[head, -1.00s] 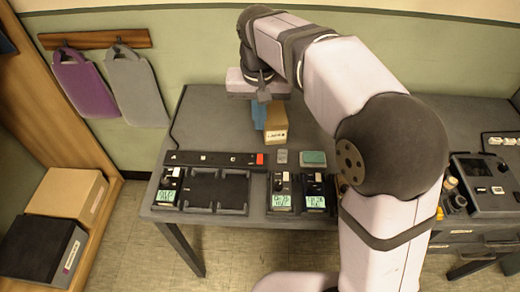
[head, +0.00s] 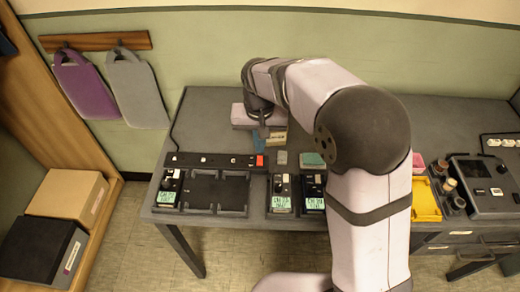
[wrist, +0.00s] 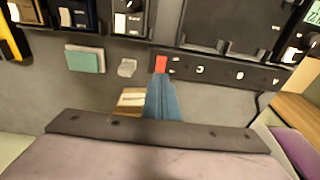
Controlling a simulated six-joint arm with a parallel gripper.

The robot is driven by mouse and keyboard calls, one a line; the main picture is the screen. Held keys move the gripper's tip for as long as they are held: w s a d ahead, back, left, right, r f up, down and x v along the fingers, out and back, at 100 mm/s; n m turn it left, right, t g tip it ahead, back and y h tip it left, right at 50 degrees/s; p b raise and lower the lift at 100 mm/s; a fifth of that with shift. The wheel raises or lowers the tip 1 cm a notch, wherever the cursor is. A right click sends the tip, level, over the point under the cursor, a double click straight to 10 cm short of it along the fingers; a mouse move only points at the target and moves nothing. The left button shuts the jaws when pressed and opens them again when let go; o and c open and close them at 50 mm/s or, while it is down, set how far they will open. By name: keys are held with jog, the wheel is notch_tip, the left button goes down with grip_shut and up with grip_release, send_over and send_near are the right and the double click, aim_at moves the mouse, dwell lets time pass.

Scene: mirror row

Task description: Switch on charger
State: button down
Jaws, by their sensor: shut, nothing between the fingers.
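The dark power strip (head: 215,160) lies along the back of the charger trays (head: 218,190), with a red switch (head: 259,160) at its right end. The switch also shows in the wrist view (wrist: 161,63). My gripper (head: 264,146) is shut and empty, pointing down just behind the red switch. In the wrist view its blue fingers (wrist: 161,84) reach toward the switch, with the tip right at its near edge. I cannot tell whether they touch. Radios with pale green displays stand in the tray at left (head: 169,190) and in slots further right (head: 282,195).
A small tan box (wrist: 130,98) stands close beside my fingers, partly hidden. A green pad (head: 312,159) and a small grey block (head: 281,157) lie right of the switch. A yellow tray (head: 427,200) and a dark console (head: 487,180) are further right. The table's back left is clear.

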aim_at(260, 157)
jog(key=shift+w+f, duration=0.15)
jog(key=shift+f, duration=0.85)
jog(key=shift+w+f, duration=0.1)
jog(key=shift+f, duration=0.85)
jog(key=shift+p, duration=0.65)
